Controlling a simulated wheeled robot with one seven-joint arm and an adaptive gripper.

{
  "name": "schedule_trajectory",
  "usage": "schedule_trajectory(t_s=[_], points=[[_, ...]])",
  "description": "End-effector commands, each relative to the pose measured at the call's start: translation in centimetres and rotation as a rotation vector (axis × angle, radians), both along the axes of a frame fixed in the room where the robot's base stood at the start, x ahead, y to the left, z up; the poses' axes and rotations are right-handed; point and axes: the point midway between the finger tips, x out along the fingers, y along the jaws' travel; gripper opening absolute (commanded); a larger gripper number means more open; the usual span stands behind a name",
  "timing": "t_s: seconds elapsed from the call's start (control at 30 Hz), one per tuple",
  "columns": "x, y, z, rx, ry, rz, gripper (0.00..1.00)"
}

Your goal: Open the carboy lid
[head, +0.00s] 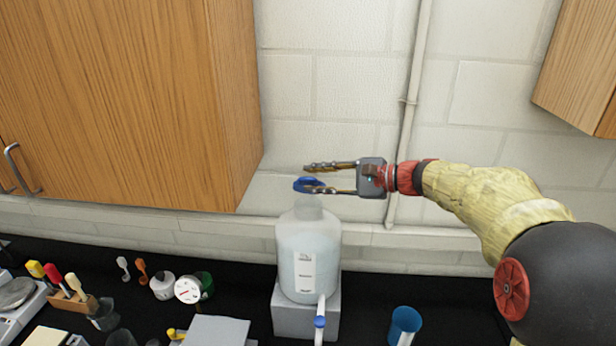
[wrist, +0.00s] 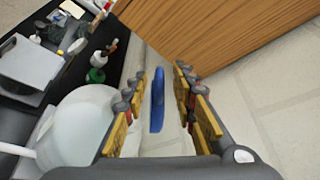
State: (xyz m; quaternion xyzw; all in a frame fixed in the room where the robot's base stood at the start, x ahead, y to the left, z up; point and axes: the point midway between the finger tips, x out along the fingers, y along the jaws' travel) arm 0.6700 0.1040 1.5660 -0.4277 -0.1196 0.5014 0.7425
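The carboy (head: 308,257) is a translucent white bottle standing upright on a grey block. Its blue lid (head: 301,185) is at the top of the neck; in the wrist view the lid (wrist: 157,100) shows nearly edge-on between the fingers. My gripper (head: 308,178) reaches in from the right at lid height, with its fingers apart. In the head view the lower finger overlaps the lid; the upper finger is above it. In the wrist view, gaps show between the lid and both fingers (wrist: 160,108). I cannot tell whether any finger touches the lid.
The grey block (head: 292,320) stands on a black bench. A spigot with a blue knob (head: 320,322) is at the carboy's front. A blue cup (head: 404,325) is to the right. A wooden cabinet (head: 130,100) hangs at upper left, near the gripper. A pipe (head: 411,90) runs up the wall.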

Motion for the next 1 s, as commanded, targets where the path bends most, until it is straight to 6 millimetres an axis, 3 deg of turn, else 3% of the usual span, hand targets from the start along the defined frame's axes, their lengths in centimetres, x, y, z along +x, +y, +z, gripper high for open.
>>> schedule_trajectory(t_s=[0.2,0.53,1.0], points=[[1.1,1.9,-0.5,0.0,0.0,0.0,0.27],[1.3,2.2,-0.7,0.0,0.0,-0.001,0.27],[1.3,2.2,-0.7,0.0,0.0,-0.001,0.01]])
